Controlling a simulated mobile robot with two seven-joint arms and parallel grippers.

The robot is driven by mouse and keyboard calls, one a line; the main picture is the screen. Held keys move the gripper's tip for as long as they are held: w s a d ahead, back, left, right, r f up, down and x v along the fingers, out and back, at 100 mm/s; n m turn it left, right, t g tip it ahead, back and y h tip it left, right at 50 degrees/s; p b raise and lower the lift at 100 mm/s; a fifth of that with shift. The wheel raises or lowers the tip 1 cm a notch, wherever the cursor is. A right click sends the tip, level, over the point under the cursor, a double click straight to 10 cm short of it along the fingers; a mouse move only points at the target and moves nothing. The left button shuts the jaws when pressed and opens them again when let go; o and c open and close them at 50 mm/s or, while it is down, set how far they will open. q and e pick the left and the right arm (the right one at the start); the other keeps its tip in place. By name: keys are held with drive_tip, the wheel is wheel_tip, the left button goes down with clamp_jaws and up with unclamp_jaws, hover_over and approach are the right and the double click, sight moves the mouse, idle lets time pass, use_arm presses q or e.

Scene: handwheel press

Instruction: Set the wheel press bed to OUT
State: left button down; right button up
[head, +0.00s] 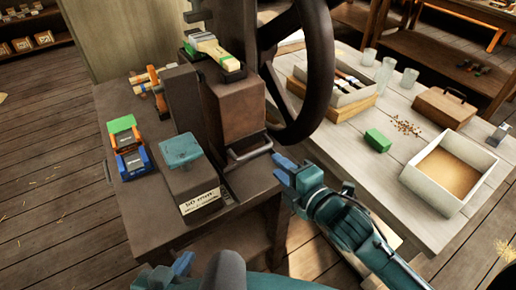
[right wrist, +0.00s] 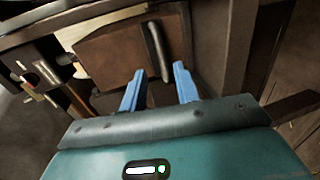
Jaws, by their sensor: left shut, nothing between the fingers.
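The wheel press has a large dark handwheel (head: 328,60) and a brown block (head: 234,108). A metal bar handle (head: 250,150) sits low on its front; I take this to be the bed's handle. My right gripper (head: 283,172) is just right of and below the handle. In the right wrist view the right gripper (right wrist: 158,86) is open, and the handle (right wrist: 156,48) lies ahead between its blue fingertips, apart from them. My left gripper (head: 178,265) is at the bottom edge, shut and empty, partly hidden by my own arm. I cannot read any OUT mark.
A teal-topped block (head: 180,150) with a labelled plate stands left of the press. Coloured boxes (head: 128,150) lie further left. The pale table (head: 402,160) at right holds an open tray (head: 450,170), glasses, a green block (head: 377,140) and a brown case.

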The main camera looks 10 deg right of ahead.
sight(259, 151)
drive_tip(key=x, duration=0.9)
drive_tip(key=shift+w+a+b, duration=0.15)
drive_tip(key=shift+w+b, duration=0.15)
drive_tip(key=shift+c, duration=0.2)
clamp_jaws()
drive_tip(key=shift+f, duration=0.1)
